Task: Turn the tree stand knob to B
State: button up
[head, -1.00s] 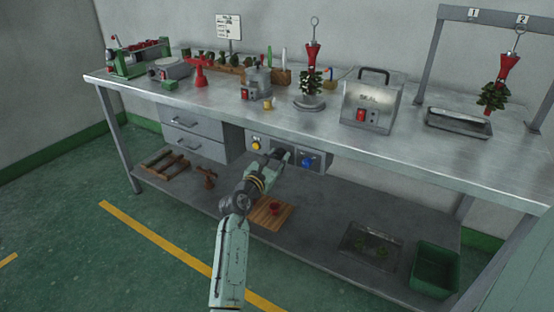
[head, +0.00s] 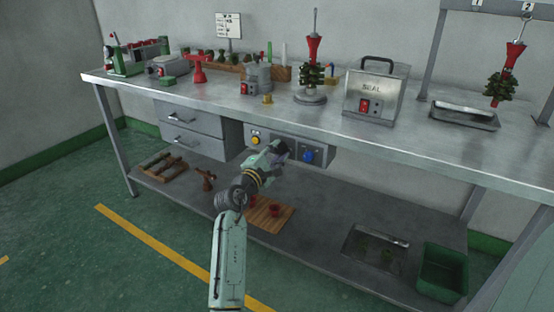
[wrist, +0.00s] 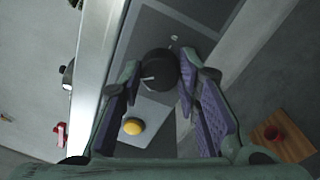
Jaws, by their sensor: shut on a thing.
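A round black knob (wrist: 158,66) with a pale pointer line sits on the grey control panel under the bench edge. In the wrist view its pointer line points left; I cannot read any letter beside it. My gripper (wrist: 160,76) has a fingertip on each side of the knob and is shut on it. In the head view my gripper (head: 278,151) is at the panel (head: 267,134) and hides the knob. The tree stand (head: 310,98) on the bench top holds a red cup and dark green wax pieces on an upright rod.
A yellow button (wrist: 133,126) is on the panel near the knob. A blue control (head: 308,156) is to the right of my gripper. Drawers (head: 190,131) are to the left. The bench's steel edge (wrist: 97,75) runs close by. A wooden board (head: 268,214) lies on the lower shelf.

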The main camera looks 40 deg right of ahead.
jog(key=m+b, duration=0.4)
jog(key=m, duration=0.1)
jog(key=m+b, duration=0.2)
jog(key=shift+f+m+g, duration=0.25)
jog(key=shift+m+g, duration=0.05)
jog(key=shift+m, duration=0.1)
jog(key=m+b, duration=0.3)
jog(key=m, duration=0.1)
jog(key=m+b, duration=0.3)
jog(key=shift+m+g, duration=0.3)
jog(key=shift+m, duration=0.1)
jog(key=m+b, duration=0.3)
jog(key=m, duration=0.2)
jog(key=shift+w+r+m, duration=0.1)
jog(key=shift+m, duration=0.2)
jog(key=m+b, duration=0.2)
jog(key=m, duration=0.2)
jog(key=shift+r+m+g, duration=0.1)
jog(key=shift+m+g, duration=0.2)
jog(key=shift+m, duration=0.1)
jog(key=o, duration=1.2)
jog(key=shift+r, duration=0.1)
